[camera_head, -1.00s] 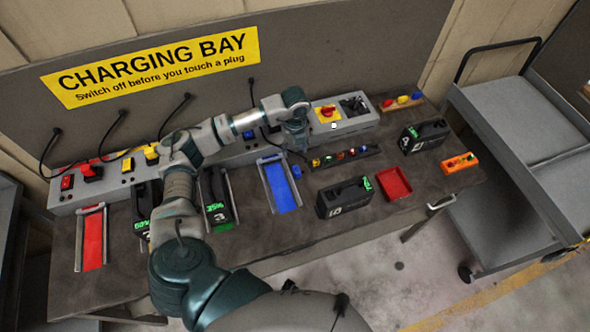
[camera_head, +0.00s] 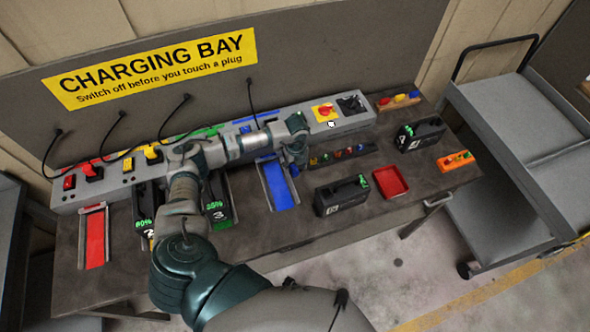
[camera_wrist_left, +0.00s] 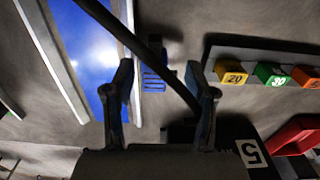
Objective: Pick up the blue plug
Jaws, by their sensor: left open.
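The blue plug (camera_wrist_left: 153,80) lies on the grey bench top beside the blue bay. In the left wrist view it sits between the two fingers of my left gripper (camera_wrist_left: 163,100), further off than the fingertips. A dark cable (camera_wrist_left: 150,50) crosses that view diagonally. In the head view a little of the plug (camera_head: 294,170) shows under my left gripper (camera_head: 295,163). The gripper points down there, open and empty. Whether the fingers reach down beside the plug I cannot tell. My right gripper is not in view.
The blue bay (camera_head: 279,186) is left of the plug. A rack of coloured blocks (camera_head: 342,156) stands to the right. A black battery pack (camera_head: 341,196) and red tray (camera_head: 391,182) are at front right. The charger strip (camera_head: 345,118) runs behind.

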